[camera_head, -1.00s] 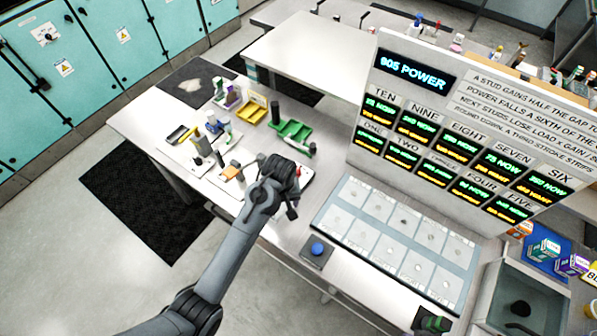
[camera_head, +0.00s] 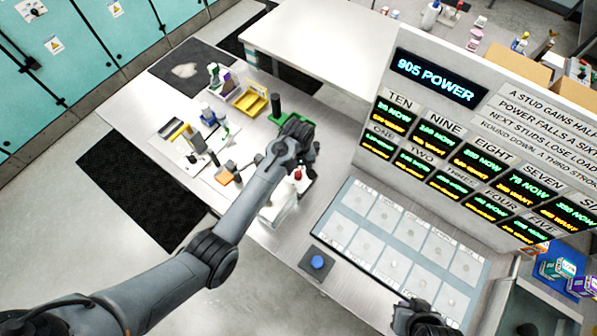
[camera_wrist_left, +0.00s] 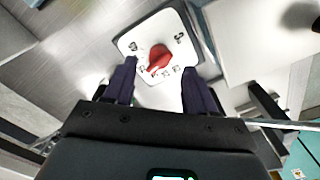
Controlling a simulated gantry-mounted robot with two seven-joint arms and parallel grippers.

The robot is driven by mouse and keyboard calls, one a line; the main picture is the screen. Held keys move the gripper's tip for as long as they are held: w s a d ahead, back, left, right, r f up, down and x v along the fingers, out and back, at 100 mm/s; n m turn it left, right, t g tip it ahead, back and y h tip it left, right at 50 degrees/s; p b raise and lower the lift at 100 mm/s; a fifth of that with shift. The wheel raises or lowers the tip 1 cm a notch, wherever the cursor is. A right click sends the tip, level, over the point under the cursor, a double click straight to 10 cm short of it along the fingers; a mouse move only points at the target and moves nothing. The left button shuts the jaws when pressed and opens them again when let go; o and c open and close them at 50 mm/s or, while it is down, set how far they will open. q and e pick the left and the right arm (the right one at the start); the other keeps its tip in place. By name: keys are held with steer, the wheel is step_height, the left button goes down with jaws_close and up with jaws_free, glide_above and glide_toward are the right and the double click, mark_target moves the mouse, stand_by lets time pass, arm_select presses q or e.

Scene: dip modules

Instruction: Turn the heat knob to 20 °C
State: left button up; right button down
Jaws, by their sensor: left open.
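The heat knob (camera_wrist_left: 159,59) is red and sits on a white dial plate (camera_wrist_left: 179,28) with small dark marks in the left wrist view. The marks are too small to read. My left gripper (camera_wrist_left: 158,70) is open, with one dark finger on each side of the knob's lower part in that view. I cannot tell whether they touch it. In the head view the red knob (camera_head: 297,175) shows just below my left gripper (camera_head: 308,158), on a pale box (camera_head: 280,207). My right gripper (camera_head: 424,325) is at the bottom edge, its fingers unclear.
A yellow tray (camera_head: 251,100) and small bottles and tools stand left of the arm on the metal bench (camera_head: 165,105). A blue button (camera_head: 317,262) and a panel of pale pads (camera_head: 345,228) lie to the right. A tall display board (camera_head: 440,80) stands behind.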

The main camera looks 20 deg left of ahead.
mark_target(298, 173)
arm_select(q)
steer(key=shift+f, duration=2.3)
steer(key=shift+c, duration=0.2)
steer(key=c, duration=1)
